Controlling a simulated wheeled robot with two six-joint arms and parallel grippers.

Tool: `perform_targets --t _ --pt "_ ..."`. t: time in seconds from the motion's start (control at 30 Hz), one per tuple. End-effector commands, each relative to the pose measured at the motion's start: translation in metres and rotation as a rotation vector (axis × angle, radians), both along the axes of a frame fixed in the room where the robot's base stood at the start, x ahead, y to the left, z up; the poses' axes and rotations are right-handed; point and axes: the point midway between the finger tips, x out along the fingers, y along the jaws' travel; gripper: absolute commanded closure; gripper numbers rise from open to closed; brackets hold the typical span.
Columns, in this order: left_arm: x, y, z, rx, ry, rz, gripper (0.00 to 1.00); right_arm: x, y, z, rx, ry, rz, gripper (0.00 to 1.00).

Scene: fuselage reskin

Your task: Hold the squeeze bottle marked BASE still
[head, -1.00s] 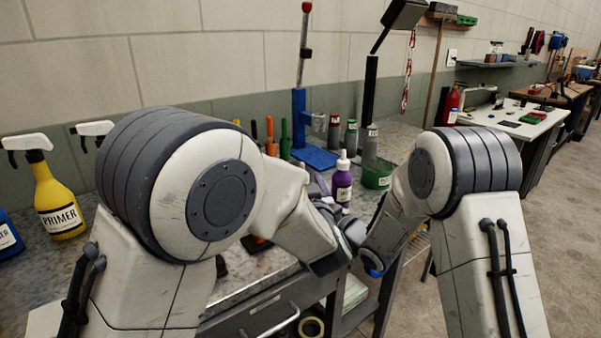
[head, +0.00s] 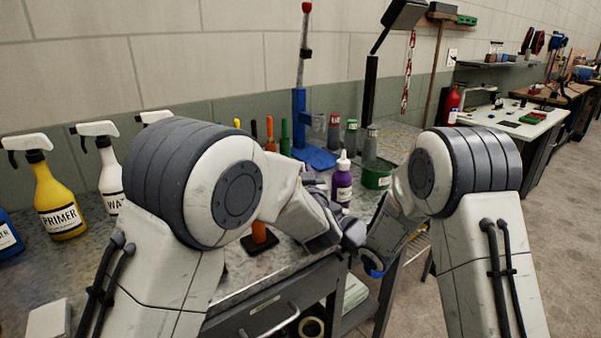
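A purple squeeze bottle (head: 342,186) with a white nozzle cap stands upright near the right end of the workbench. Its label is too small to read, so I cannot tell if it says BASE. My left gripper (head: 353,234) is in front of and below the bottle, near the bench's front edge. My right gripper (head: 373,266) hangs low beside it, past the bench's corner. The fingers of both are too small or hidden to read. I cannot tell whether the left gripper touches the bottle.
Spray bottles, including a yellow PRIMER one (head: 58,200), stand on the left of the workbench (head: 235,277). A blue press stand (head: 299,125), small cans and a green tub (head: 377,174) stand behind the purple bottle. An orange-handled tool (head: 259,235) stands near the front edge.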

Motion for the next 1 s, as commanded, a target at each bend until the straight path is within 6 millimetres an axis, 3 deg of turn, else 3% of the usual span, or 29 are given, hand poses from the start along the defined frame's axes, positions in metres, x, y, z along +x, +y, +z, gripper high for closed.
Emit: perform_targets --t 0.5,0.87,0.9,0.97,1.0 --pt "0.0005 -0.0071 0.0012 -0.001 -0.003 -0.257 1.00 -0.0001 0.0001 0.0000 0.001 0.001 0.001 1.00" --pt "-0.0002 -0.0088 0.0009 -0.001 -0.001 -0.278 1.00 0.0000 0.0000 -0.0001 -0.001 0.001 0.000 1.00" --pt "-0.0002 -0.0088 0.0009 -0.001 -0.001 -0.278 0.56 0.0001 -0.0001 -0.0001 -0.001 0.001 0.000 1.00" --pt "-0.0002 -0.0088 0.0009 -0.001 -0.001 -0.278 0.33 0.0001 -0.0001 -0.0001 -0.001 0.001 0.000 1.00" --pt "-0.0002 -0.0088 0.0008 -0.001 -0.001 -0.277 0.28 0.0001 -0.0001 -0.0001 0.000 0.000 0.000 1.00"
